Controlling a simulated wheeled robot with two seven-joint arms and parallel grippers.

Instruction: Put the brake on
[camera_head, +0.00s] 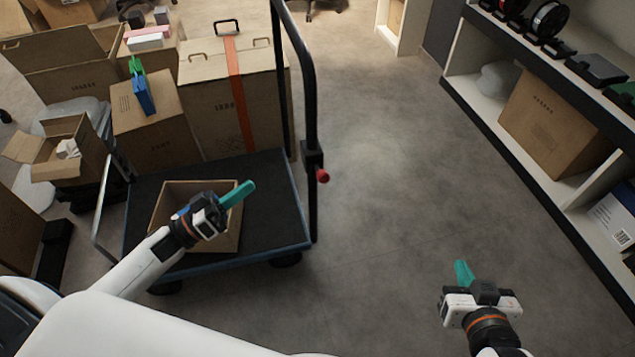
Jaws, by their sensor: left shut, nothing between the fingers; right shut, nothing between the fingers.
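A platform cart with a dark deck (272,200) and a black upright handle frame (309,95) stands at the left centre. A red knob (322,176) sticks out to the right from a black block low on the handle post; it looks like the brake lever. My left gripper (238,195) is shut and empty above an open carton (199,188) on the deck. My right gripper (463,272) is shut and empty over the floor at the lower right, well apart from the red knob.
A large carton with an orange strap (260,100) and a smaller carton (155,120) stand at the cart's far end. A shelf (470,95) with a carton and spools runs along the right. The floor (390,170) between cart and shelf is clear.

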